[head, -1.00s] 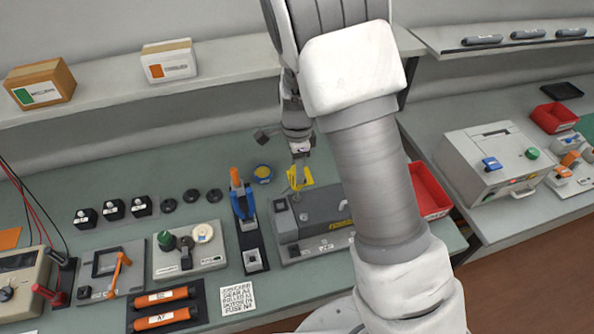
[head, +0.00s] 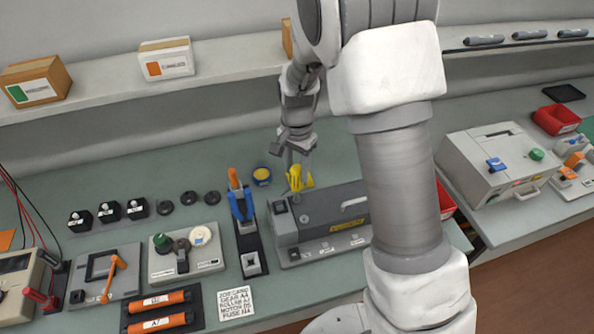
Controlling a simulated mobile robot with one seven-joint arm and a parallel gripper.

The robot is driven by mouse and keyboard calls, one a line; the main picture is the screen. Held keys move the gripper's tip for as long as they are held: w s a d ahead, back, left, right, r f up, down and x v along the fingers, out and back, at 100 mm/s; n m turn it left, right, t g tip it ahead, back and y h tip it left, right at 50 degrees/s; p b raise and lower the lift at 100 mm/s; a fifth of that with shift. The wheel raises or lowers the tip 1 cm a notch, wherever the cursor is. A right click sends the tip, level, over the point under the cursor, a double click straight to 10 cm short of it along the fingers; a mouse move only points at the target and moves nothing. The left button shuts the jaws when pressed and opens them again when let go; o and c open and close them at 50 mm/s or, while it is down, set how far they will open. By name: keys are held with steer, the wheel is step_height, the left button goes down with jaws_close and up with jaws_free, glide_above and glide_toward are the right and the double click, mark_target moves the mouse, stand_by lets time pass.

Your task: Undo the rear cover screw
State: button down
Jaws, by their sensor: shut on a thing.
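My gripper (head: 297,162) points down at the back left corner of a grey boxy unit (head: 325,213). Its fingers are shut on a small yellow piece (head: 297,180) with a side wing, which shows at the fingertips. The yellow piece is at the unit's rear edge; I cannot tell if it touches the unit. The rear cover screw cannot be made out; the unit's back is hidden from this view. An orange-handled tool (head: 233,178) stands upright in a blue holder (head: 242,207) left of the unit.
Black round parts, a fixture with a green knob (head: 162,242) and orange rollers (head: 166,299) are further left. A shelf with boxes (head: 166,58) runs behind. A red bin (head: 446,202) is partly behind my arm.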

steer(key=shift+f, duration=0.1)
steer(key=n+b, duration=0.1)
steer(key=n, duration=0.3)
steer(key=shift+n, duration=1.7)
steer(key=shift+b, duration=0.3)
